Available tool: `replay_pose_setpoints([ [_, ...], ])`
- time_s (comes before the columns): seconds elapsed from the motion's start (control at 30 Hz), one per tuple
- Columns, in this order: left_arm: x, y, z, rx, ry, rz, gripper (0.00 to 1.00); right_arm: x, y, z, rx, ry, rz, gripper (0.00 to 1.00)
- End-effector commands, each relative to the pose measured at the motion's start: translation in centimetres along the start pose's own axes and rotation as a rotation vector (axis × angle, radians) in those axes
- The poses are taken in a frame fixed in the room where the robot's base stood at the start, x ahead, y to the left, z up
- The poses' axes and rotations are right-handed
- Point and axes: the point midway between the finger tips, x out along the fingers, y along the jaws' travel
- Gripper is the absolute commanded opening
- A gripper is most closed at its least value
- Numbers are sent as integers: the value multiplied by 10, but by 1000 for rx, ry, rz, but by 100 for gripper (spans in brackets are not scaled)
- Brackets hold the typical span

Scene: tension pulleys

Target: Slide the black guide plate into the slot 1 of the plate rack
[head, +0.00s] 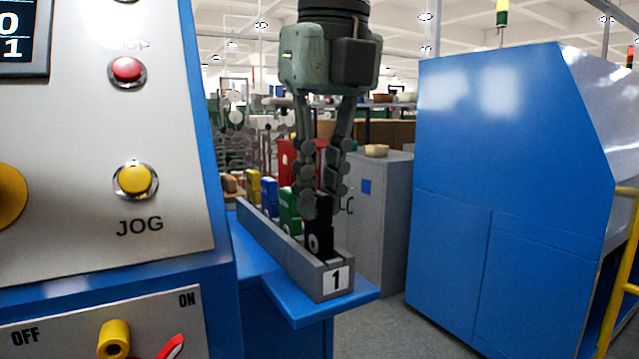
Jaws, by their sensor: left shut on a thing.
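The plate rack (272,244) is a long grey tray on a blue ledge, with a label "1" on its near end. My left gripper (319,208) points down over that near end and is shut on the black guide plate (319,238). The plate stands upright, with its lower part inside the near end of the rack behind the label. Whether it touches the slot bottom is hidden by the rack wall. A green plate (289,210), a blue plate (269,192) and a yellow plate (252,185) stand farther back in the rack. My right gripper is not in view.
A control panel (95,180) with a red button and a yellow JOG button fills the left side. A grey cabinet (385,220) stands behind the rack. A big blue machine (500,180) stands at right. Grey floor (375,325) is clear between.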

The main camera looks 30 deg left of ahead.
Motion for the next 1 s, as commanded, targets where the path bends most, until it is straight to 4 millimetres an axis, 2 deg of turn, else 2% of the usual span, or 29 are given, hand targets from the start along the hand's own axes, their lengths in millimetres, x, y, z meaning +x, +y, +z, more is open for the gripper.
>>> replay_pose_setpoints([
  [0.9,15,0,-2,0,0,1,0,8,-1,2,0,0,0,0],
  [0.93,14,0,-2,0,0,1,15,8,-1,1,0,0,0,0],
  [1.0,15,0,-2,0,0,1,24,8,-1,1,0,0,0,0],
])
